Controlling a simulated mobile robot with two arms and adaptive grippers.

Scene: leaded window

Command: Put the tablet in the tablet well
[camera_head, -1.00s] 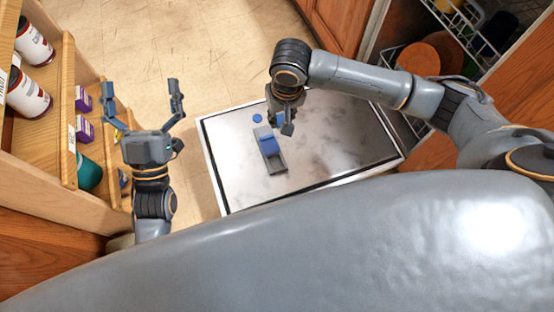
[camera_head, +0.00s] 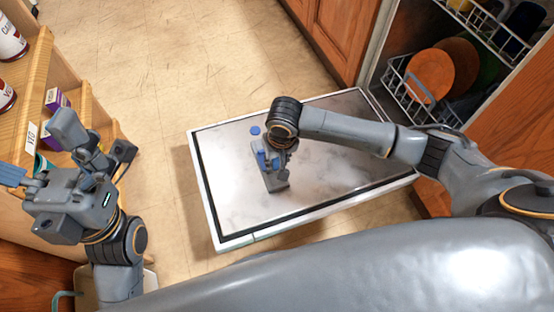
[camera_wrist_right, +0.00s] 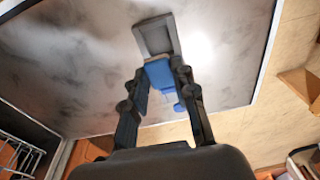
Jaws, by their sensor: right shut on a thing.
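My right gripper (camera_head: 268,158) is low over the grey dispenser (camera_head: 276,184) on the open dishwasher door. In the right wrist view its fingers (camera_wrist_right: 160,72) are around a blue block (camera_wrist_right: 158,75), shut on it. I cannot tell whether this block is the tablet or the dispenser's lid. The grey-framed square well (camera_wrist_right: 155,38) lies just beyond the block and shows no tablet. A round blue cap (camera_head: 255,130) is at the dispenser's far end. My left gripper (camera_head: 40,152) is open and empty by the wooden shelf.
The metal-lined dishwasher door (camera_head: 224,200) has bare room around the dispenser. A wire rack (camera_head: 412,90) with an orange plate (camera_head: 430,75) is at the upper right. The wooden shelf (camera_head: 38,72) at the left holds cans and purple boxes.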

